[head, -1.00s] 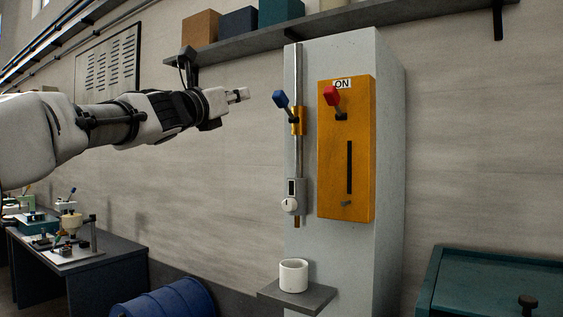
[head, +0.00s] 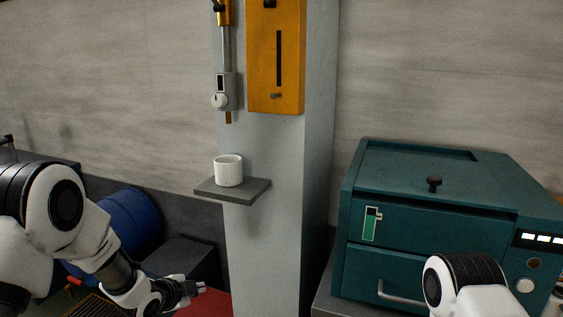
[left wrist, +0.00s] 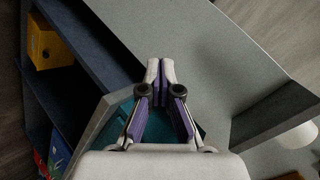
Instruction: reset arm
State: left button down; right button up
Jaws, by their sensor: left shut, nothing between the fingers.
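My left arm is lowered at the lower left of the head view. Its gripper (head: 194,288) is shut and empty, in front of the grey column (head: 262,215) and below its small shelf. In the left wrist view the two fingers (left wrist: 160,68) come together with nothing between them. My right arm's white and black link shows at the lower right of the head view; its gripper is out of view.
A white cup (head: 228,172) stands on the column's grey shelf (head: 245,194). A yellow panel (head: 262,65) is above. A teal cabinet (head: 400,215) stands right, a blue barrel (head: 130,215) left. The left wrist view shows a yellow object (left wrist: 48,40) on dark shelving.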

pick_arm(q)
jog(key=s+f+n+g+y, duration=0.1)
jog(key=s+f+n+g, duration=0.3)
jog(key=s+f, duration=0.75)
jog(key=s+a+f+n+g+y, duration=0.1)
jog(key=s+f+n+g, duration=0.1)
jog(key=s, duration=0.8)
jog(key=s+a+f+n+g, duration=0.1)
jog(key=s+f+n, duration=0.4)
jog(key=s, duration=0.5)
jog(key=s+a+f+n+g+y, duration=0.1)
jog(key=s+f+n+g, duration=0.2)
jog(key=s, duration=0.7)
jog(key=shift+s+a+f+n+y, duration=0.35)
jog(key=shift+f+n, duration=0.2)
jog(key=shift+n, duration=0.45)
